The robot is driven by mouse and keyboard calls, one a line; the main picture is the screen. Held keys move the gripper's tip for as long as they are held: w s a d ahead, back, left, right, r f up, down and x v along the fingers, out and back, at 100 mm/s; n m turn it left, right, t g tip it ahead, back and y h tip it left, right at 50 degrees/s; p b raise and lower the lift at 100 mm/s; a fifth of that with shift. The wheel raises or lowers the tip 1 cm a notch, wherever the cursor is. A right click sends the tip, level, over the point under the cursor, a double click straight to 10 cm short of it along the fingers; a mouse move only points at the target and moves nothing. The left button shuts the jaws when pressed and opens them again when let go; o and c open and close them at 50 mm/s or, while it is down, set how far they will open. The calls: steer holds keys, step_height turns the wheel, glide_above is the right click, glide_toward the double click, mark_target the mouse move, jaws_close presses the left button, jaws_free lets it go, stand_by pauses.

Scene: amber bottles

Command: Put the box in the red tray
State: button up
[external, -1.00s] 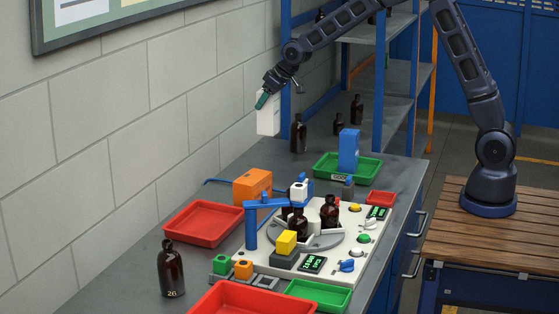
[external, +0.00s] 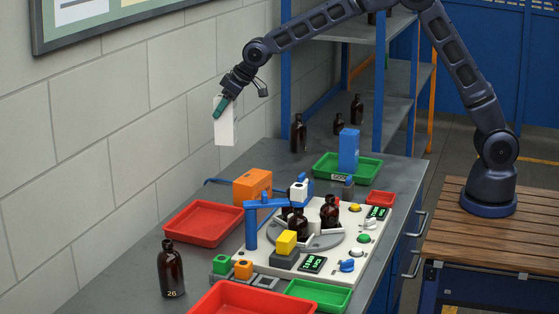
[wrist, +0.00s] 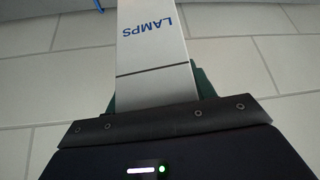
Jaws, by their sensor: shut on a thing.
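My gripper (external: 222,107) is shut on a tall white box (external: 226,128) and holds it in the air in front of the block wall, above and behind the bench's left part. In the wrist view the box (wrist: 151,45) shows blue lettering "LAMPS" and a dark line across it. It sits between the green fingers, which are partly hidden behind it. A red tray (external: 190,238) lies on the bench at the left, below the box, and looks empty. A second red tray (external: 215,300) is at the front edge of the picture, partly cut off. A small red tray (external: 380,199) sits at the right.
An orange box (external: 252,187) stands beside the left red tray. A dark bottle (external: 171,270) stands in front of it. A white machine panel (external: 345,240) with bottles and a blue arm fills the bench's middle. A green tray (external: 370,172) holds a blue box (external: 348,150).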

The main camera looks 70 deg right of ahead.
steer(key=s+a+n+y, duration=0.1)
steer(key=a+n, duration=0.1)
steer(key=a, duration=1.6)
step_height(320, 180, down, 20)
steer(key=shift+a+r, duration=0.15)
steer(key=shift+a, duration=0.15)
steer(key=o, duration=1)
